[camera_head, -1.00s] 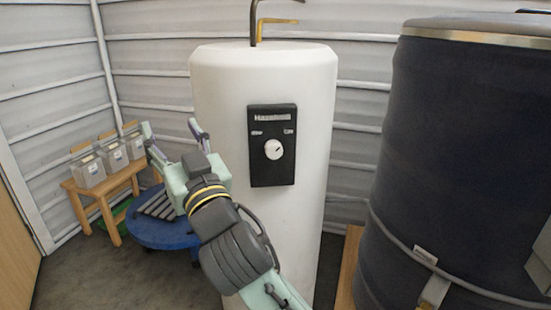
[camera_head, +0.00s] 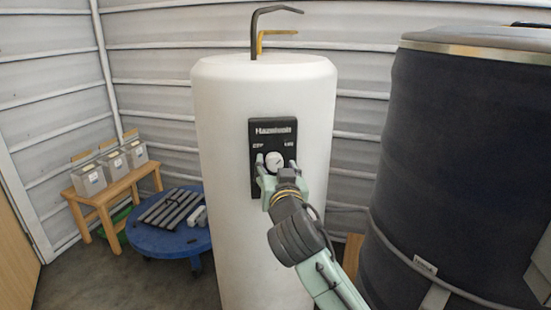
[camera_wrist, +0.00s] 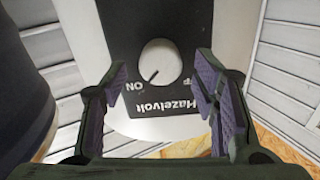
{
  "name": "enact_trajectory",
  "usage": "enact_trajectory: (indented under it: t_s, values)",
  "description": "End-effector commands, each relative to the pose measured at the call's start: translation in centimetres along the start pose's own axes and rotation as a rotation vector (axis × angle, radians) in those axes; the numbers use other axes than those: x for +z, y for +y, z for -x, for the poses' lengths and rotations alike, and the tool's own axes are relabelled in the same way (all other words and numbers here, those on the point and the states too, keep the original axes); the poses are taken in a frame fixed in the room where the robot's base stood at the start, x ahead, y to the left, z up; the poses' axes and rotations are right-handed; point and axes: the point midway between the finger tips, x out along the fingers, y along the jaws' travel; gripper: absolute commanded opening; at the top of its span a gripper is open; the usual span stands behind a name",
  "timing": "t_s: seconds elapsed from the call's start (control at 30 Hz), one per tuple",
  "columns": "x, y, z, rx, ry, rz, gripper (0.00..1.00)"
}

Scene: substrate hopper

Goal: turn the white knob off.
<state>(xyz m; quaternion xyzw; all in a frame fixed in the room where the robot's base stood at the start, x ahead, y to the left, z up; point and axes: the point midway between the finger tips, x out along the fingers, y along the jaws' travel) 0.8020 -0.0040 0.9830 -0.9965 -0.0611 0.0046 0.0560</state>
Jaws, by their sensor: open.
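The white knob (camera_head: 273,160) sits on a black panel (camera_head: 262,129) on the front of a tall white cylinder. In the wrist view the panel appears upside down, and the round knob (camera_wrist: 159,63) has a dark pointer line aimed toward the "ON" label. The "OFF" label is partly visible on the other side. My gripper (camera_head: 275,168) is open in front of the panel, its fingers on either side of the knob. In the wrist view there is a gap between each finger and the knob, with the knob between them.
The white cylinder (camera_head: 221,170) has bent pipes on top. A large dark drum (camera_head: 470,160) stands close on the right. At left are a blue round dolly (camera_head: 150,238) with grey bars and a wooden bench (camera_head: 95,200) with several grey bins.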

Motion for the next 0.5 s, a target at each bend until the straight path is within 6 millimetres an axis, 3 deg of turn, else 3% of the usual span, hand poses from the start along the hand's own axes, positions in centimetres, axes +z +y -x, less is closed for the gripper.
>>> enact_trajectory:
  t_s: [0.2, 0.5]
  values:
    - [-0.1, -0.1, -2.0, -0.001, 0.000, 0.001, 0.54]
    - [0.0, 0.0, -2.3, -0.001, 0.001, -0.001, 0.54]
